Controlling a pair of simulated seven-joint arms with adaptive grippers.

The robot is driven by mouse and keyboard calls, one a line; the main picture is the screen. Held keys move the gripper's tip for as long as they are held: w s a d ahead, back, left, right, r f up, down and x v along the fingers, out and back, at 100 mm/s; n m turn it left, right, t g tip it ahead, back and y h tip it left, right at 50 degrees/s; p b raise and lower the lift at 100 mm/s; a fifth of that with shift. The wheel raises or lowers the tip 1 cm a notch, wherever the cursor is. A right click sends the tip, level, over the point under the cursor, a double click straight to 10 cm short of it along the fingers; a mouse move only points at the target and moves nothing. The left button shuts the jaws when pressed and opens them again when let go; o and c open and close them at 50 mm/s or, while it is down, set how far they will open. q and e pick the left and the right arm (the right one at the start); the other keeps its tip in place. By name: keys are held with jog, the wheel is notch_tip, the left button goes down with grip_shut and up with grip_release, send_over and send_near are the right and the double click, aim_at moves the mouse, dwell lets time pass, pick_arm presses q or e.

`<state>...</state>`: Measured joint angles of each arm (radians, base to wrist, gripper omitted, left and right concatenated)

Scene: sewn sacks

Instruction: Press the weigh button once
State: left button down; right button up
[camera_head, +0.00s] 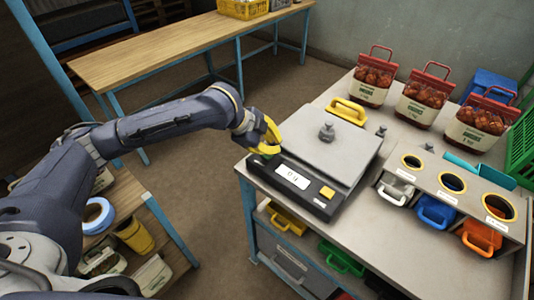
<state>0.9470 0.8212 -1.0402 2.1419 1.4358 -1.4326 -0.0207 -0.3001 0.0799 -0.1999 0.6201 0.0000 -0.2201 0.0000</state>
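The weighing scale (330,130) stands on the grey workbench, with a metal weight (327,131) on its plate. Its dark front panel holds a lit white display (292,176), whose reading is too small to make out, and a yellow square button (327,192) to the right of the display. My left gripper (268,146), with yellow fingers, is at the scale's left edge, up and left of the display and apart from the button. I cannot tell how far its fingers are apart. My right gripper is not in view.
A yellow-handled object (347,110) lies behind the scale. Three red-topped sacks (422,96) stand at the back. A holder with round openings (450,185) and white, blue and orange handled pieces stands right of the scale. A wooden table (180,50) is behind.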

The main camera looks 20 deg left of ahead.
pick_arm(q)
jog(key=shift+f, duration=0.7)
dwell(1.0)
jog(key=shift+r, duration=0.9)
jog(key=shift+r, duration=0.1)
notch_tip(320, 180, up, 5)
jog(key=shift+f, duration=0.1)
dwell(0.5)
dwell(0.7)
